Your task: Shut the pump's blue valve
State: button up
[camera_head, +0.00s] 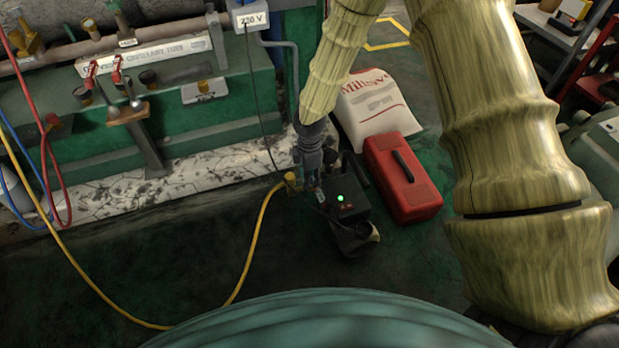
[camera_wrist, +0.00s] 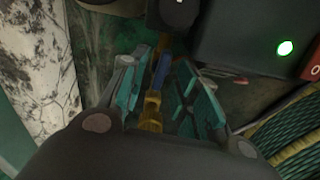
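The pump (camera_head: 347,206) is a dark box on the floor with a lit green light, and part of it shows at the upper right of the wrist view (camera_wrist: 235,40). The blue valve (camera_wrist: 161,71) is a narrow blue handle with brass fittings (camera_wrist: 150,112) beside the pump. My gripper (camera_wrist: 163,62) reaches down over it with its teal finger pads on either side. The pads are apart, with a visible gap on the right of the handle. Whether the left pad touches it I cannot tell. In the head view my gripper (camera_head: 311,178) hides most of the valve.
A red toolbox (camera_head: 402,178) and a white sack (camera_head: 375,108) stand right of and behind the pump. A yellow hose (camera_head: 254,235) runs along the floor to the pump's left side. A black cable (camera_head: 262,125) hangs from the 230 V box (camera_head: 250,19). The front-left floor is mostly clear.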

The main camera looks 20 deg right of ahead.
grip_shut()
jog(key=shift+r+m+p, duration=0.2)
jog(key=shift+m+p, duration=0.1)
jog(key=shift+p, duration=0.5)
jog(key=m+p, duration=0.1)
jog(key=p, duration=0.2)
jog(key=shift+r+m, duration=0.15)
jog(key=shift+m, duration=0.15)
jog(key=m+p, duration=0.3)
jog(key=p, duration=0.2)
jog(key=shift+w+m+p, duration=0.1)
jog(key=shift+m+p, duration=0.3)
jog(key=m+p, duration=0.6)
jog(key=shift+w+d, duration=0.1)
jog(key=shift+d, duration=0.05)
jog(key=m+p, duration=0.2)
jog(key=m, duration=0.1)
jog(key=m+p, duration=0.1)
jog(key=shift+d+f+m, duration=0.1)
jog(key=shift+f+m, duration=0.2)
jog(key=shift+m, duration=0.1)
jog(key=shift+p, duration=0.3)
